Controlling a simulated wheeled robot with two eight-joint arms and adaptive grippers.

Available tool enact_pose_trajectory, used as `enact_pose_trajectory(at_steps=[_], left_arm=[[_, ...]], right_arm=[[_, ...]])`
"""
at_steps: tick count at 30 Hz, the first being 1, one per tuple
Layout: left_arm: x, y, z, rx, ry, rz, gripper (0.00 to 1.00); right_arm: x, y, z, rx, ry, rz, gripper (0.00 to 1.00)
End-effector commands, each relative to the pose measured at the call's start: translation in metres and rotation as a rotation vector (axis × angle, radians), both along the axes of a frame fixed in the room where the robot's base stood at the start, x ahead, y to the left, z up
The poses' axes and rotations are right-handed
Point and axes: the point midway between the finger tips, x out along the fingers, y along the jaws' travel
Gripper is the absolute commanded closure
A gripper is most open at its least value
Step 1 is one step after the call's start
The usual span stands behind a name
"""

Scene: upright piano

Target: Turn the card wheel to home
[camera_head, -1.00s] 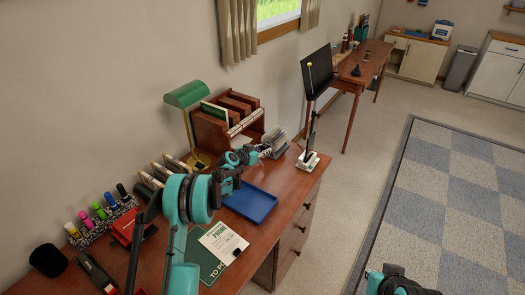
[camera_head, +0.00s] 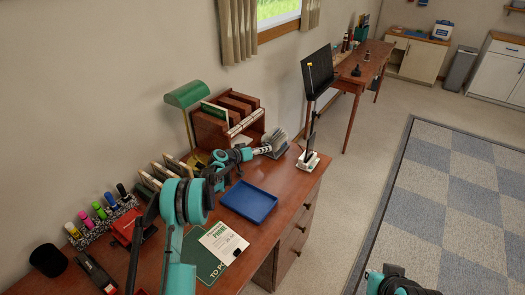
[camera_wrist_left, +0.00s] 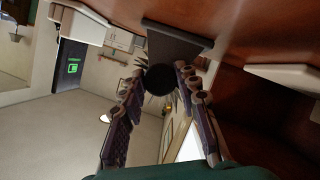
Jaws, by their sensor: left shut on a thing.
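The card wheel (camera_head: 278,141) is a small grey fan of cards near the far end of the desk. My left gripper (camera_head: 268,150) reaches it from the left. In the left wrist view, the card wheel's dark round knob (camera_wrist_left: 160,79) lies between the fingertips of my left gripper (camera_wrist_left: 162,74), with its dark grey base (camera_wrist_left: 178,42) above and thin card edges behind. The gripper is shut on the knob. The card faces are too small to read, and the home position cannot be made out.
A wooden organizer (camera_head: 229,120) and a green lamp (camera_head: 187,94) stand behind the arm. A blue tray (camera_head: 249,201) lies in front.

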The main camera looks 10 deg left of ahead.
Motion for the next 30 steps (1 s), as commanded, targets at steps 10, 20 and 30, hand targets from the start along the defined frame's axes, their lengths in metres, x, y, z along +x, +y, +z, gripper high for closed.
enact_pose_trajectory(at_steps=[10, 20, 30], left_arm=[[0.0, 0.0008, -0.0005, -0.084, 0.031, 0.0, 0.97], [-0.0001, 0.0006, -0.0007, -0.088, 0.033, 0.0, 0.97], [0.0, 0.0006, -0.0005, -0.087, 0.032, 0.001, 0.48]], right_arm=[[0.0, 0.0, 0.0, 0.0, 0.0, 0.0, 1.0], [0.0, 0.0, 0.0, 0.0, 0.0, 0.0, 1.0], [0.0, 0.0, 0.0, 0.0, 0.0, 0.0, 1.0]])
